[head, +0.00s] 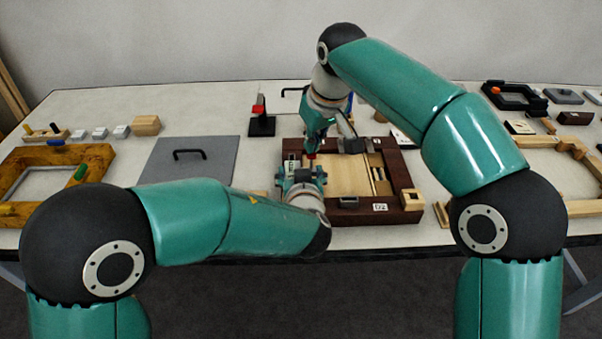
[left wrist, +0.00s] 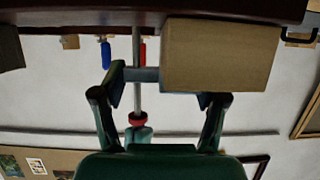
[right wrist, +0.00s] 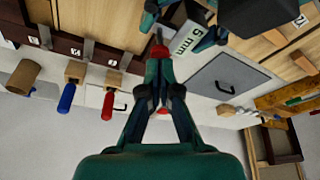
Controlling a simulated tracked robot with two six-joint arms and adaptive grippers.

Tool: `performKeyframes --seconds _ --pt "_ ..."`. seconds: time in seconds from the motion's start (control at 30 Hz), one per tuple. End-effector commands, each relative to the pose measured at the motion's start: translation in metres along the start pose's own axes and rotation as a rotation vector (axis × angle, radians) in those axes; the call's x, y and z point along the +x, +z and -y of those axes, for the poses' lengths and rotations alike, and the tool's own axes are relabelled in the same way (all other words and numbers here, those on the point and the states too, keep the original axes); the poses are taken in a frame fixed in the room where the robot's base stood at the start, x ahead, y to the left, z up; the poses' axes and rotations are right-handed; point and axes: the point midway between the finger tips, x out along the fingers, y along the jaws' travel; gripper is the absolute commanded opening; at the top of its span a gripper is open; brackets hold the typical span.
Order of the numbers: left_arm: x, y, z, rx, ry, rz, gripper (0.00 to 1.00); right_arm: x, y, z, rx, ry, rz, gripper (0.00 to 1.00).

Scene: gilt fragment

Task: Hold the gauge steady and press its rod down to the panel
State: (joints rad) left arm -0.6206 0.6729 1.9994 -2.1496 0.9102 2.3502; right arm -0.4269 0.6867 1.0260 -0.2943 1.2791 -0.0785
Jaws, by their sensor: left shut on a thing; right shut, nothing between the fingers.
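The gauge is a wooden block (left wrist: 222,55) with a grey bar (left wrist: 142,74) and an upright metal rod (left wrist: 137,52) through it; in the right wrist view its label (right wrist: 187,37) reads 5 mm. My left gripper (head: 302,175) is shut on the gauge. The rod's red cap (head: 311,156) also shows in the left wrist view (left wrist: 138,121). My right gripper (head: 313,146) is shut and empty, its fingertips right above the cap, seemingly touching it. The light wooden panel (head: 345,178) lies inside a dark frame. I cannot tell whether the rod's lower end touches the panel.
The dark wooden frame (head: 409,218) surrounds the panel and has small clamps. A grey lid (head: 181,170) with a black handle lies to its left. A yellowish frame (head: 98,160) lies further left. A black stand with a red top (head: 261,124) is behind.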

Motion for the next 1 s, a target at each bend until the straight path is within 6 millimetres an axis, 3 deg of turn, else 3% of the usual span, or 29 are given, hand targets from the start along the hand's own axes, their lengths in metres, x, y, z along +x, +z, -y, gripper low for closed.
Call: performKeyframes --seconds 1.0 --pt "0.000 0.000 0.000 0.000 0.000 -0.001 0.34 0.014 0.004 0.000 0.000 0.000 0.001 0.00"
